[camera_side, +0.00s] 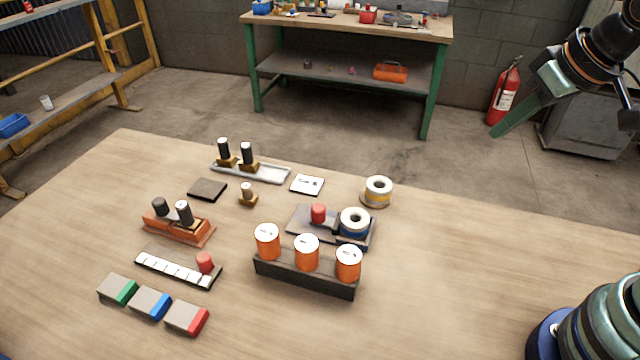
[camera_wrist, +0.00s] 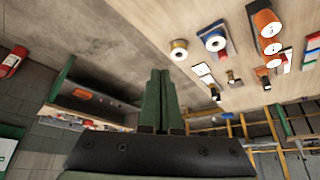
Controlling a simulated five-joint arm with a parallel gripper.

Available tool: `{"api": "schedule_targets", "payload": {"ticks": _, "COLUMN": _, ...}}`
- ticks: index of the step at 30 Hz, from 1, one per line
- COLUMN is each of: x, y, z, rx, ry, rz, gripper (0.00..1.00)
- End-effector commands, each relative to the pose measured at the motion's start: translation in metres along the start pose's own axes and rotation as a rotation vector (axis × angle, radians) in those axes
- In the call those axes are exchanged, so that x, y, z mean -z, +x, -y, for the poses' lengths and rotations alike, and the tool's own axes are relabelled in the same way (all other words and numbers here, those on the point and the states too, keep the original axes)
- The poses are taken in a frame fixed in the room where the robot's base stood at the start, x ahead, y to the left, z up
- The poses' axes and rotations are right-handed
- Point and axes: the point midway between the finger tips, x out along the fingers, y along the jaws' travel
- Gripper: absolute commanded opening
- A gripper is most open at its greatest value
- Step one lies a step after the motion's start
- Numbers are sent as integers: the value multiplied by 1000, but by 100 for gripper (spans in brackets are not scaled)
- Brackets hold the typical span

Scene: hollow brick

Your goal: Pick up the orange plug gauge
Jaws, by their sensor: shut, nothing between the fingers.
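Three orange cylinders with white tops, (camera_side: 267,243), (camera_side: 306,254) and (camera_side: 348,266), stand upright in a dark rack (camera_side: 300,277) near the middle of the table. I cannot tell for sure which orange item is the plug gauge. In the wrist view the orange cylinders (camera_wrist: 267,24) show at the upper right, partly overlapping. My gripper (camera_side: 496,134) has green fingers and is raised at the upper right, well away from the table items. Its fingers (camera_wrist: 160,72) are together and empty.
Spools (camera_side: 378,186) and (camera_side: 355,217), a grey plate with a red cylinder (camera_side: 318,212), a white tray (camera_side: 270,174) with black cylinders, a key-like strip (camera_side: 176,268) and coloured blocks (camera_side: 150,301) crowd the rack's surroundings. The table's right side (camera_side: 480,260) is clear.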

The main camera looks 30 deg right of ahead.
Motion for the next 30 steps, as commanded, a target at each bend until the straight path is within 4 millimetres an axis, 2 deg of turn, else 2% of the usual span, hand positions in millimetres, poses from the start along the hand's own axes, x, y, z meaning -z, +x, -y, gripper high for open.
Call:
{"api": "schedule_targets", "payload": {"ticks": 5, "x": 0, "y": 0, "z": 0, "rx": 0, "ry": 0, "rz": 0, "gripper": 0}}
{"api": "schedule_targets", "payload": {"ticks": 9, "x": 0, "y": 0, "z": 0, "rx": 0, "ry": 0, "rz": 0, "gripper": 54}}
{"api": "schedule_targets", "payload": {"ticks": 11, "x": 0, "y": 0, "z": 0, "rx": 0, "ry": 0, "rz": 0, "gripper": 76}}
{"api": "schedule_targets", "payload": {"ticks": 12, "x": 0, "y": 0, "z": 0, "rx": 0, "ry": 0, "rz": 0, "gripper": 84}}
{"api": "schedule_targets", "payload": {"ticks": 23, "x": 2, "y": 1, "z": 5, "rx": 8, "ry": -37, "rz": 11, "gripper": 84}}
{"api": "schedule_targets", "payload": {"ticks": 26, "x": 7, "y": 5, "z": 19, "rx": 31, "ry": -153, "rz": 46, "gripper": 84}}
{"api": "schedule_targets", "payload": {"ticks": 30, "x": 17, "y": 17, "z": 56, "rx": 93, "ry": -451, "rz": 125, "gripper": 84}}
